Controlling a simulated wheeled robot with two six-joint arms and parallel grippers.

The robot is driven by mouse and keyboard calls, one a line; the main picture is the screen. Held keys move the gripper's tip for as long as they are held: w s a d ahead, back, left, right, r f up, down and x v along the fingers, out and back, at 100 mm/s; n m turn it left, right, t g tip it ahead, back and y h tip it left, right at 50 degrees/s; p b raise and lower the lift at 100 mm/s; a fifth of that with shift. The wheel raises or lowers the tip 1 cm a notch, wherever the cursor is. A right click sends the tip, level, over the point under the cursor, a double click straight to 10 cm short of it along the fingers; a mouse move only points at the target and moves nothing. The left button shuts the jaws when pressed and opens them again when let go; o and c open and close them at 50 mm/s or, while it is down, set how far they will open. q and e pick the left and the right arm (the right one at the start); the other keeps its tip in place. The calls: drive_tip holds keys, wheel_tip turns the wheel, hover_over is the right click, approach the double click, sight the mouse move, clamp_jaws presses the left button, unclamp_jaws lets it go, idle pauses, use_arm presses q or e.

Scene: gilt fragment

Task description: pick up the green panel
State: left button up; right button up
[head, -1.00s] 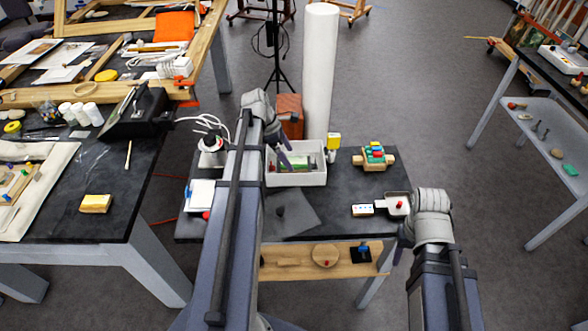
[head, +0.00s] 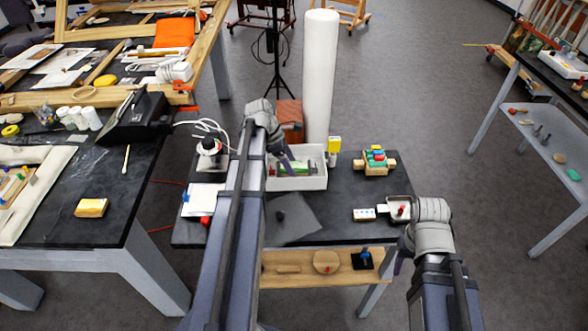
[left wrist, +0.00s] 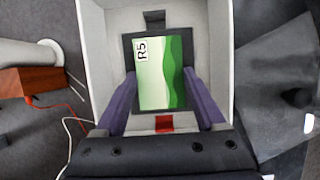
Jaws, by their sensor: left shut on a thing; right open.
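The green panel (left wrist: 165,78) is a flat piece with green and cream wavy bands, a dark edge and an "R5" label. In the left wrist view it lies between the two fingers of my left gripper (left wrist: 158,82), which is shut on it. Panel and fingertips are within the walls of the white bin (left wrist: 221,62). In the head view the bin (head: 302,184) stands on the dark table, and my left gripper (head: 289,165) reaches down into it, partly hiding the panel. My right gripper (head: 401,259) is open and empty beside the table's front right edge.
A red piece (left wrist: 164,123) shows near the bin's near wall. A yellow-topped bottle (head: 334,147) stands right of the bin. A wooden tray of coloured blocks (head: 375,164) and a small metal tray (head: 399,207) sit further right. A white column (head: 320,75) rises behind.

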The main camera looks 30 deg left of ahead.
use_arm(q)
drive_tip(key=c, duration=0.3)
drive_tip(key=shift+r, duration=0.1)
drive_tip(key=shift+c, duration=0.2)
wheel_tip(320, 180, up, 10)
drive_tip(key=p, duration=1)
